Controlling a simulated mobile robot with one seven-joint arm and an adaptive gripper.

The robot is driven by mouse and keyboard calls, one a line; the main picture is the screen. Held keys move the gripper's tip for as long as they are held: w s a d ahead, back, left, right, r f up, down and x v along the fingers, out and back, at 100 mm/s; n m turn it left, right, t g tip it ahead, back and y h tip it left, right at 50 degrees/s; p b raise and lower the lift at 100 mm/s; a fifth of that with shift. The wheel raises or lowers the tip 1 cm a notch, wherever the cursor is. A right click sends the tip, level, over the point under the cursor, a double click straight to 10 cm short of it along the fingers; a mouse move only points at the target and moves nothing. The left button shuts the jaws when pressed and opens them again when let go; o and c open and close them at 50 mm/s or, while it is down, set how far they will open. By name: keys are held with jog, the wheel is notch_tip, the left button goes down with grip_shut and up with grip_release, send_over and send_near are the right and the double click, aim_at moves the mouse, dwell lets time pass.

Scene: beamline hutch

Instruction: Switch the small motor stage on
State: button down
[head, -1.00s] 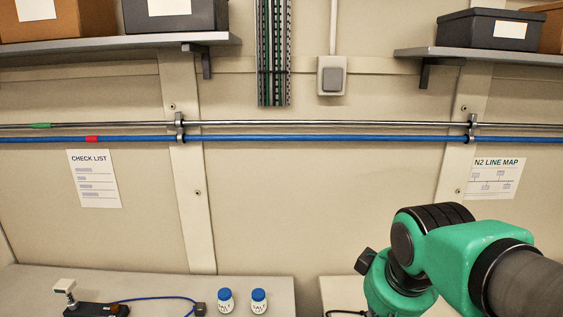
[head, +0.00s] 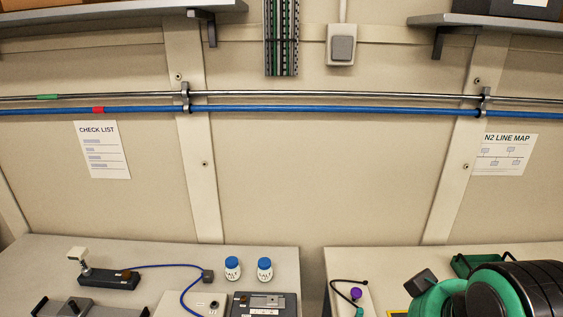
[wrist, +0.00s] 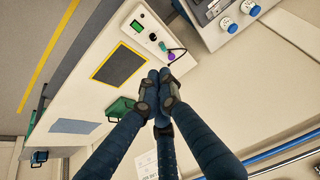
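I cannot tell for sure which thing is the small motor stage. On the left bench, a small black stage (head: 108,279) carries a white plate on a post, and a blue cable runs from it to a small dark plug. A wider grey and black device (head: 70,307) is cut off at the bottom left. A grey control box (head: 262,302) is partly in view at the bench front; it also shows in the wrist view (wrist: 205,12). My gripper (wrist: 158,78) has its dark fingers drawn together, with nothing seen between them, over the right bench's edge. No switch state is readable.
Two blue-capped bottles (head: 232,268) stand behind the control box. A gap separates the benches.

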jog(key=shift+w, duration=0.1)
jog(key=w+a+f+n+g, duration=0.1)
jog(key=w+a+f+n, duration=0.15)
jog(key=w+a, duration=0.45)
jog(key=w+a+f+n+g+h+p, duration=0.1)
jog(key=w+a+n+g, duration=0.2)
jog(key=w, duration=0.7)
jog(key=w+a+f+n, duration=0.2)
jog(key=w+a+n, duration=0.25)
jog(key=w, duration=0.45)
jog(key=w+a+f+n+h, duration=0.1)
jog(key=w+a+f+n, duration=0.3)
jog(key=a+f, duration=0.8)
jog(key=w+a+f+n+g+h+p, duration=0.1)
jog(key=w+a+f+n, duration=0.3)
jog(key=a+f, duration=0.9)
notch_tip(320, 180, down, 3)
jog(key=shift+w+r+g+h, duration=0.1)
jog(key=shift+w+g+h, duration=0.2)
jog(key=shift+w+h, duration=0.6)
jog(key=shift+w+d, duration=0.1)
jog(key=shift+w, duration=0.05)
